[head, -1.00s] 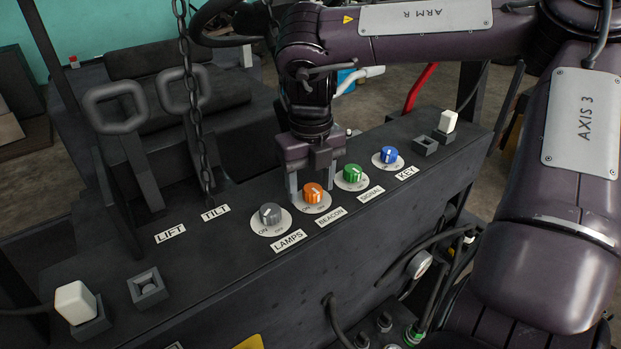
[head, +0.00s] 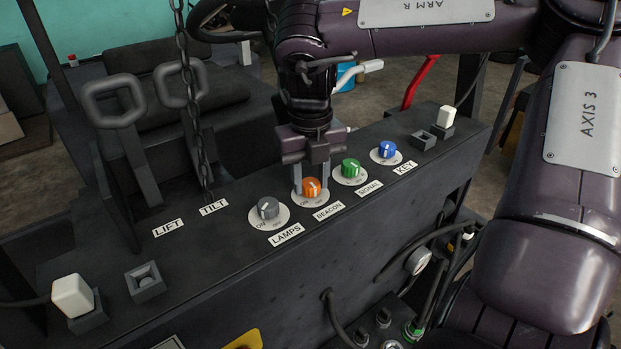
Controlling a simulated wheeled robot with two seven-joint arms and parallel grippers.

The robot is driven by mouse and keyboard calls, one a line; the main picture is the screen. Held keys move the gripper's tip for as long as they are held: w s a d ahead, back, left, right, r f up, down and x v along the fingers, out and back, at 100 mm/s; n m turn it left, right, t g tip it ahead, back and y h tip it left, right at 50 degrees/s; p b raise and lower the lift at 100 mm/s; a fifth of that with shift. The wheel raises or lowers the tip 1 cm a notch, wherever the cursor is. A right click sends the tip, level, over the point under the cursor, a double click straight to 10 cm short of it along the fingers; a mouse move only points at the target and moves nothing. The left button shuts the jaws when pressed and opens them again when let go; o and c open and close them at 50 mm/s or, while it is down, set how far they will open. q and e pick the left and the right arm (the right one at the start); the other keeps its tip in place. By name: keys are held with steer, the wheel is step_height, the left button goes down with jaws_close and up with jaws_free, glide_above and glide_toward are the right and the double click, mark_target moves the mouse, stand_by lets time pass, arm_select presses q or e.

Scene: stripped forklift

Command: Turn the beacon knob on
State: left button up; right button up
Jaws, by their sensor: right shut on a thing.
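The orange beacon knob (head: 312,188) sits on a white round plate on the dark panel, behind the BEACON label (head: 328,211). My right gripper (head: 311,182) comes down from above with its fingers on either side of this knob, shut on it. The knob's white mark shows, but I cannot tell exactly which way it points; the plate's lettering is small and partly covered by the fingers. My left gripper is not in view.
The grey lamps knob (head: 268,208) is close on the left, the green signal knob (head: 350,168) close on the right, with the blue key knob (head: 387,150) beyond. A chain (head: 190,90) hangs by the levers at left. White switches (head: 72,296) stand at both panel ends.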

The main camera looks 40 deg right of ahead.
mark_target(311, 182)
steer(key=m+b, duration=0.2)
steer(key=m, duration=0.3)
steer(key=m+b, duration=0.2)
steer(key=m, duration=0.3)
steer(key=shift+r+m, duration=0.1)
steer(key=shift+m, duration=0.2)
stand_by(0.4)
steer(key=o, duration=1)
steer(key=shift+d, duration=0.1)
steer(key=shift+r+b, duration=0.35)
step_height(311, 182, up, 7)
steer(key=shift+f, duration=0.1)
